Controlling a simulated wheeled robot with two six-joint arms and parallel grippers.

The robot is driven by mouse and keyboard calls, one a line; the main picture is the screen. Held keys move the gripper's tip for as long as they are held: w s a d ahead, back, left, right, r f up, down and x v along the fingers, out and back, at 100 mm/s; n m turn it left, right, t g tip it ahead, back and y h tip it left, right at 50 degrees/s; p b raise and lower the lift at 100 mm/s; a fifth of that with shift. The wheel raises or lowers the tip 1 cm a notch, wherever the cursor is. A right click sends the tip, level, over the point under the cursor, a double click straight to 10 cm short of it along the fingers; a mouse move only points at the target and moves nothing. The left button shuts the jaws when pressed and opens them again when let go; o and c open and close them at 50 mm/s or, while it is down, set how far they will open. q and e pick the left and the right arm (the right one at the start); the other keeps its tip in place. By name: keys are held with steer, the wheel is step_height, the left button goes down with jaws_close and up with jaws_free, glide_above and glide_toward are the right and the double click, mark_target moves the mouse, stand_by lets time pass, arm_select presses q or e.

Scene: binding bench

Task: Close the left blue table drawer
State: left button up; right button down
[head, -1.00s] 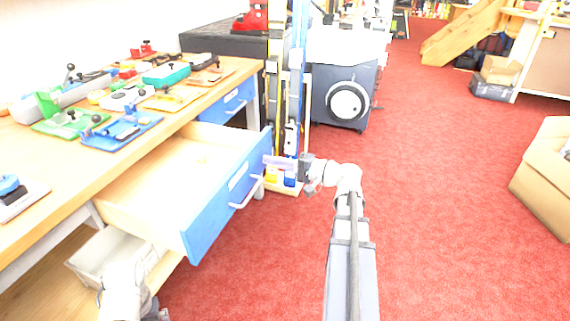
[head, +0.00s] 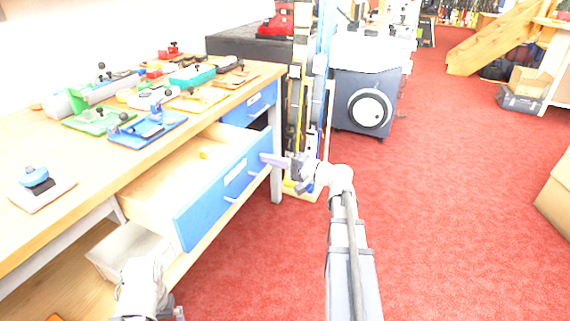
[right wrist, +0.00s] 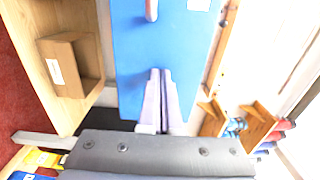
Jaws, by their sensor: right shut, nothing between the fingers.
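The left blue table drawer (head: 208,213) is partly open in the head view, its blue front standing out from the wooden table (head: 60,212). Its inside shows pale wood with a small orange thing in it. My right gripper (head: 267,159) is shut and empty at the far right end of the drawer front. In the right wrist view its closed fingers (right wrist: 155,82) lie over the blue front (right wrist: 185,50), seemingly touching it, with the handle (right wrist: 151,9) beyond. My left gripper (head: 155,315) is low at the bottom edge, mostly cut off.
Another blue drawer (head: 260,103) sits farther along the table. Several coloured fixtures, including a blue one (head: 148,131), stand on the tabletop. A pale bin (head: 125,252) is below the open drawer. A dark machine (head: 362,100) stands beyond.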

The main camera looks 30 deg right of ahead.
mark_target(214, 152)
steer(key=x, duration=2)
steer(key=shift+w+a, duration=0.15)
steer(key=shift+w, duration=0.05)
arm_select(q)
steer(key=shift+d, duration=0.1)
arm_select(e)
steer(key=shift+w+r, duration=0.1)
steer(key=shift+w, duration=0.05)
